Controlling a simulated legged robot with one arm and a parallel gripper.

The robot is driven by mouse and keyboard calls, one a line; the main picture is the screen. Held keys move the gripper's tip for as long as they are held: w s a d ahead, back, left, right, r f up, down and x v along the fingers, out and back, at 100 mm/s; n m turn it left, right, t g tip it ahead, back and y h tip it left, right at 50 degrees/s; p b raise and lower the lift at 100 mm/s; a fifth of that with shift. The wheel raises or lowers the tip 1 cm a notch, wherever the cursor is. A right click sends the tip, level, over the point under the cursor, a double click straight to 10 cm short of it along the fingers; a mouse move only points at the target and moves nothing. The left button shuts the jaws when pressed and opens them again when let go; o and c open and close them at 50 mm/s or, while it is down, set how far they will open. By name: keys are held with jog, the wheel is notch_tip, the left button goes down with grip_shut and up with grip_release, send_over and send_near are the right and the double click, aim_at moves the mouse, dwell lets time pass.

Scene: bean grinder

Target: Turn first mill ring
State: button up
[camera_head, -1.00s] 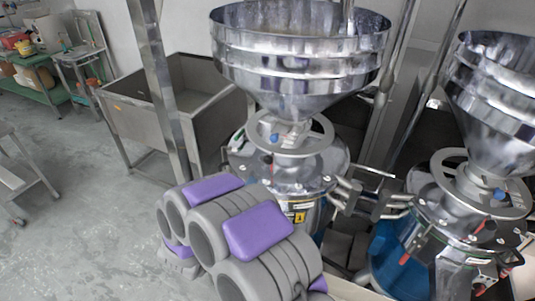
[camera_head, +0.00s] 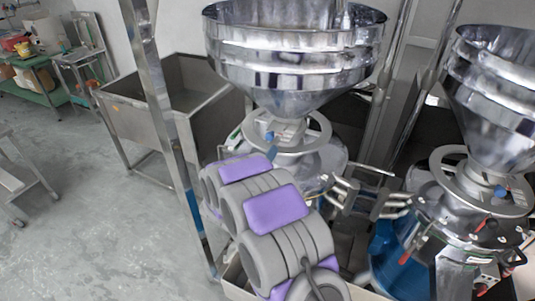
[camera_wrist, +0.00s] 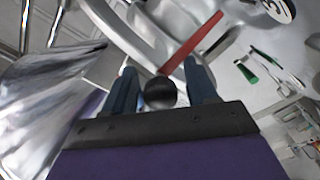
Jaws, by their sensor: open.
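The first mill's grey ring (camera_head: 325,130) sits below the large steel hopper (camera_head: 295,65) in the head view, with a small blue knob (camera_head: 270,137) near its left side. In the wrist view, a curved grey band (camera_wrist: 140,38) looks like part of this ring. My gripper (camera_wrist: 162,76) is open, its two blue-grey fingers pointing towards the band. A black ball knob (camera_wrist: 160,92) shows between the fingers. A red lever (camera_wrist: 195,42) reaches down towards it. I cannot tell whether the fingers touch anything. My gripper is hidden behind my arm in the head view.
A second mill (camera_head: 485,200) with its own hopper stands close on the right. Metal bars (camera_head: 370,195) lie between the mills. A steel bin (camera_head: 150,115) and an upright post (camera_head: 160,80) stand left of the first mill. The floor (camera_head: 110,210) at left is open.

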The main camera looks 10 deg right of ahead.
jog(key=shift+w+d+f, duration=0.1)
jog(key=shift+w+d, duration=0.45)
jog(key=shift+d, duration=0.1)
jog(key=shift+w+d, duration=0.3)
jog(key=shift+w, duration=0.2)
jog(key=shift+a, duration=0.7)
jog(key=shift+d, duration=0.45)
jog(key=c, duration=0.6)
grip_shut()
